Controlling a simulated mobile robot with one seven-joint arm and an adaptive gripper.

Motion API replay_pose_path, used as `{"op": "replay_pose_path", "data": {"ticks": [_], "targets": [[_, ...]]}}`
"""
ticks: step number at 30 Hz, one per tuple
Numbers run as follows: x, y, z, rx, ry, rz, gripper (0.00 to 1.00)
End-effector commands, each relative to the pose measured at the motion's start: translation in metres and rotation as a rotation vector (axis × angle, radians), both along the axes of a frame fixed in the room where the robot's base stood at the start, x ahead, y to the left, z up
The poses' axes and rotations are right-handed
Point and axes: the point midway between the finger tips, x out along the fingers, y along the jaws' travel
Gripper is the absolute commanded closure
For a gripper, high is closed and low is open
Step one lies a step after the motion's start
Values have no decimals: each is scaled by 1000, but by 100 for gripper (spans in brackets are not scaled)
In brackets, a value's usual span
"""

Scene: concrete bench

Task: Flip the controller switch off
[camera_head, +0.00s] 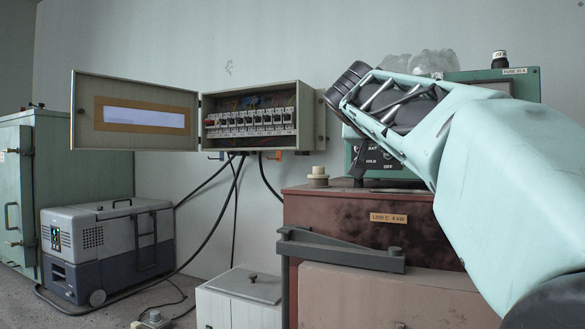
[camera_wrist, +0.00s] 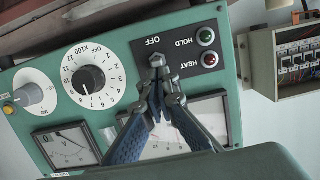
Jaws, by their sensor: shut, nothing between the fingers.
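The controller (camera_head: 527,90) is a green box on a rust-red cabinet, mostly hidden behind my arm in the head view. In the wrist view its green panel (camera_wrist: 118,45) appears upside down. A black plate (camera_wrist: 187,58) there carries an OFF label, a green HOLD lamp (camera_wrist: 205,37) and a red HEAT lamp (camera_wrist: 209,60). My gripper (camera_wrist: 157,62) is shut and empty, its fingertips over the plate just beside the OFF label. The fingertips hide the switch, so its position and any contact cannot be told. In the head view my gripper (camera_head: 359,172) is at the panel's left part.
The panel also holds a white dial (camera_wrist: 90,80), a grey knob (camera_wrist: 32,94) and needle meters (camera_wrist: 67,146). An open breaker box (camera_head: 312,115) hangs on the wall left of the controller. A small beige knob-like object (camera_head: 318,178) stands on the red cabinet (camera_head: 345,215) near my gripper.

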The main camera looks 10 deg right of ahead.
Motion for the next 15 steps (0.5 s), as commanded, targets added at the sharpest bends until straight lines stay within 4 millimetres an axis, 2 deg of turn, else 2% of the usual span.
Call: {"op": "replay_pose_path", "data": {"ticks": [1,6,7,8,15], "targets": [[0,0,-12,-12,-16,0,100],[-1,1,-15,-50,-74,0,100],[-1,1,-5,-48,-70,0,100],[-1,1,-3,-47,-70,0,100],[-1,1,-1,-46,-69,0,100]]}}
